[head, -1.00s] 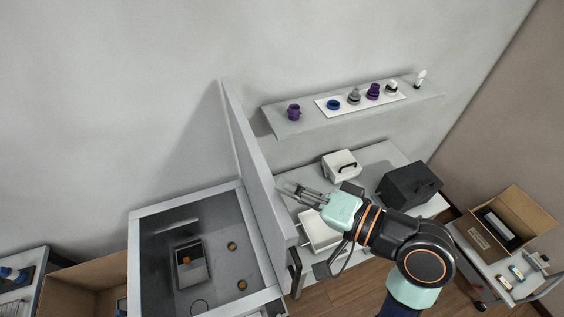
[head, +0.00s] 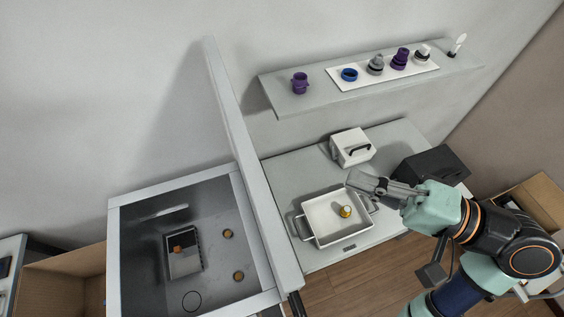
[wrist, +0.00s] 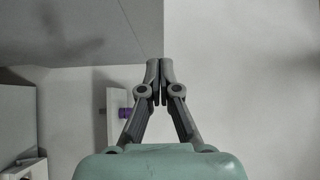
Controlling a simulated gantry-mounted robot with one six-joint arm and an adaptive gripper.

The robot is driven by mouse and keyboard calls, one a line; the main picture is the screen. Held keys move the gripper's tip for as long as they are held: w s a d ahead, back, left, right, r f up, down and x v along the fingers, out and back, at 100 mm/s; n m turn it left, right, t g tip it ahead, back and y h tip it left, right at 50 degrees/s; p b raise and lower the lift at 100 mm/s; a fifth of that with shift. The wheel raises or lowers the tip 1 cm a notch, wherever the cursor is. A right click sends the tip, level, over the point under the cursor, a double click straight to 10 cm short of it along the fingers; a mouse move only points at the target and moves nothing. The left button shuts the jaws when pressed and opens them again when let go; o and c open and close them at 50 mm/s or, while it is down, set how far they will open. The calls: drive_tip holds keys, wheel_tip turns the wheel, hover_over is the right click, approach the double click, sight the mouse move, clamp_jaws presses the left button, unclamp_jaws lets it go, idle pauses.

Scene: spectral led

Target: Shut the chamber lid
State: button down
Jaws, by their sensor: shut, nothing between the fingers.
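The chamber (head: 117,270) is an open grey box at lower left in the head view, with its inside visible. Its lid (head: 245,160) stands upright along the chamber's right side, seen nearly edge-on, with a dark handle (head: 296,303) at its near end. The lid is open. My gripper (head: 352,178) is to the right of the lid, apart from it, above the bench. Its fingers are together and empty. In the wrist view the closed fingertips (wrist: 160,72) point at plain grey surfaces; I cannot tell which of these is the lid.
A white tray (head: 321,238) holding a small yellow-and-white item (head: 345,211) sits on the bench (head: 285,175). Behind it are a white box (head: 346,143) and a black box (head: 420,164). A wall shelf (head: 290,101) holds several small parts. A cardboard box (head: 60,262) is left of the chamber.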

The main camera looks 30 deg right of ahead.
sight(254, 194)
drive_tip(key=s+a+p+x, duration=0.1)
drive_tip(key=a+p+x, duration=0.1)
drive_tip(key=x, duration=1)
drive_tip(key=shift+s+a+p, duration=0.25)
drive_tip(key=shift+p, duration=0.2)
